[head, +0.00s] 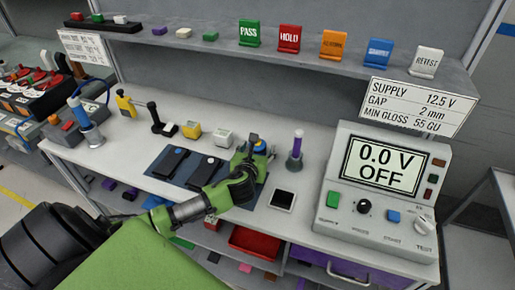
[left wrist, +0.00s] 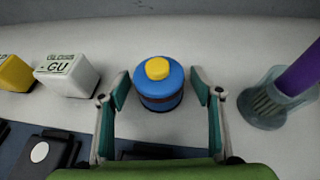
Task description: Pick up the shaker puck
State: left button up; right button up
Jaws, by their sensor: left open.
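The shaker puck, which I take to be the round blue piece with a yellow button on top and a dark lower band (left wrist: 158,88), stands upright on the bench in the left wrist view. My left gripper (left wrist: 161,98) is open, with one finger on each side of the puck and a visible gap on both sides. In the head view my left gripper (head: 249,152) is over the back edge of the dark mat and largely hides the puck. My right gripper is not in view.
A purple-handled tool in a clear holder (head: 296,150) stands right of the gripper. A white gloss meter (head: 223,138) and a yellow block (head: 191,130) stand left. Dark flat modules lie on the mat (head: 165,166). A supply box (head: 380,190) stands at right.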

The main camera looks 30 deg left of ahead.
pick_arm(q)
jog(key=shift+r, duration=0.1)
jog(key=c, duration=1.6)
